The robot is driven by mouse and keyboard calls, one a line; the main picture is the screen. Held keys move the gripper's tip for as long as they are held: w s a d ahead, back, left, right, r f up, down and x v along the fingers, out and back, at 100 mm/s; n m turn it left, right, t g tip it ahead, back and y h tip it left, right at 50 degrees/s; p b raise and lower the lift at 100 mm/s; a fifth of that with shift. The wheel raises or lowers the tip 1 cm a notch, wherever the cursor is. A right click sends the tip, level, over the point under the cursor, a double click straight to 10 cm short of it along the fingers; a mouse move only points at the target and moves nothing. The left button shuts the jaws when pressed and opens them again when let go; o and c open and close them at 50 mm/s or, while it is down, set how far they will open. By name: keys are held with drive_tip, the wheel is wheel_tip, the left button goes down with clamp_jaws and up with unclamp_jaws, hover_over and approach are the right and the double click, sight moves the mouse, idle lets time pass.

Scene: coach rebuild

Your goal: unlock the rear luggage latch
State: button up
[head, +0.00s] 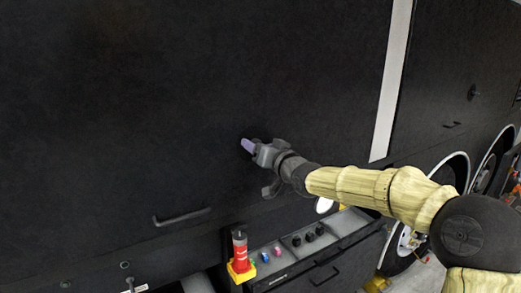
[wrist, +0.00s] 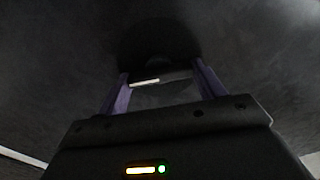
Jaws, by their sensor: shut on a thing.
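My gripper (head: 248,145) is at the big black side panel of the coach, its purple fingers up against the surface. In the wrist view my gripper (wrist: 161,76) has one finger on each side of a dark latch (wrist: 160,75) with a pale edge and is shut on it. A dark round plate (wrist: 158,38) lies behind the latch. In the head view the gripper hides most of this latch. The exact angle of the latch is hard to tell in the dark.
A bar handle (head: 182,217) sits lower on the same panel. Another round latch (head: 473,92) is on the panel at right. Wheels (head: 445,175) are at right.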

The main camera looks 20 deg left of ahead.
drive_tip(key=shift+w+d+f+m+b, duration=0.1)
drive_tip(key=shift+m+b, duration=2.2)
drive_tip(key=shift+m, duration=1.15)
drive_tip(key=shift+f+m+b, duration=0.1)
drive_tip(key=shift+m+b, duration=2.15)
drive_tip(key=shift+m, duration=1.2)
drive_tip(key=o, duration=1)
drive_tip(key=shift+b+v, duration=5.15)
drive_tip(key=shift+v, duration=3.6)
